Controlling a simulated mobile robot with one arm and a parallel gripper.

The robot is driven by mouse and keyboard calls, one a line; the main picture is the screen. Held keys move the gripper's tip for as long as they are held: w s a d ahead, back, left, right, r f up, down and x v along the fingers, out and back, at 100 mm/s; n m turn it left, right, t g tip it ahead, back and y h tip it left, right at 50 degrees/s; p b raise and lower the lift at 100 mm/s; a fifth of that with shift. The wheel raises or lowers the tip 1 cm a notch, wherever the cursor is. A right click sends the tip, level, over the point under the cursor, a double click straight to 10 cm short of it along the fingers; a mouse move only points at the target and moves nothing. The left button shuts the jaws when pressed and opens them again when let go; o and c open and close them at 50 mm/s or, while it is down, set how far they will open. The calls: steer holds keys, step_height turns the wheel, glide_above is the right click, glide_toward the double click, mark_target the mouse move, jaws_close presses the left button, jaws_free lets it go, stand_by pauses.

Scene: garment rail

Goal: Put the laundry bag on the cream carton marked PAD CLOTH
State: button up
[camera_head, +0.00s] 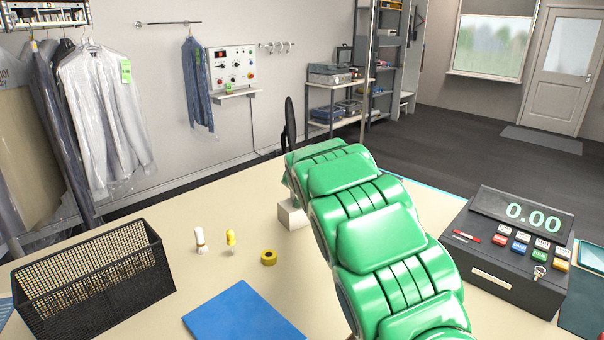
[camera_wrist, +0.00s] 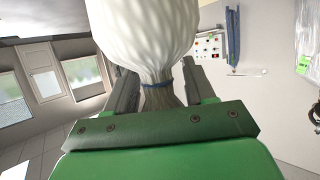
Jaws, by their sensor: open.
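In the wrist view, my gripper (camera_wrist: 157,80) has its two dark fingers apart, one on each side of the gathered neck of the laundry bag (camera_wrist: 142,32). The bag is white and ribbed, tied with a blue band, and bulges beyond the fingertips. Whether the fingers touch the neck is not clear. In the head view my green arm hides the gripper and the bag. A pale cream box (camera_head: 291,215) on the table shows only in part beside the arm; no marking is readable, so I cannot tell whether it is the PAD CLOTH carton.
A black mesh basket (camera_head: 93,283) stands at the left of the cream table. Two small bottles (camera_head: 200,240), (camera_head: 231,241), a yellow tape roll (camera_head: 268,257) and a blue folder (camera_head: 243,316) lie mid-table. A black cash register (camera_head: 510,262) stands right. Garments hang at the left.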

steer(key=shift+r, duration=0.15)
steer(key=shift+s+r, duration=0.15)
steer(key=shift+s, duration=0.45)
steer(key=v, duration=1)
steer(key=shift+s+r, duration=0.25)
steer(key=shift+s, duration=0.05)
